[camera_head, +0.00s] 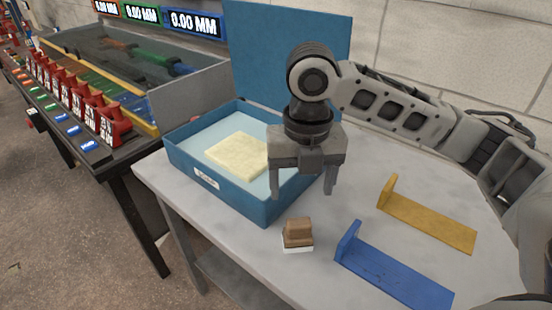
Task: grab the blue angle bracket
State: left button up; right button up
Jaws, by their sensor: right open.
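The blue angle bracket (390,277) lies on the grey table near its front right, with its short leg standing up at the left end. It rests on its long flat leg. My right gripper (302,194) is open and empty, pointing down. In the picture it is above and to the left of the blue bracket, over the right edge of the blue box, and apart from the bracket. My left gripper is out of view.
A yellow angle bracket (430,224) lies behind the blue one. A wooden block with a white base (298,235) stands left of it. An open blue box (231,199) holds a pale yellow pad (237,156). A dark bench (95,156) with red items stands left.

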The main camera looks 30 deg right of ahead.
aim_at(405, 285)
jog(key=k, duration=1)
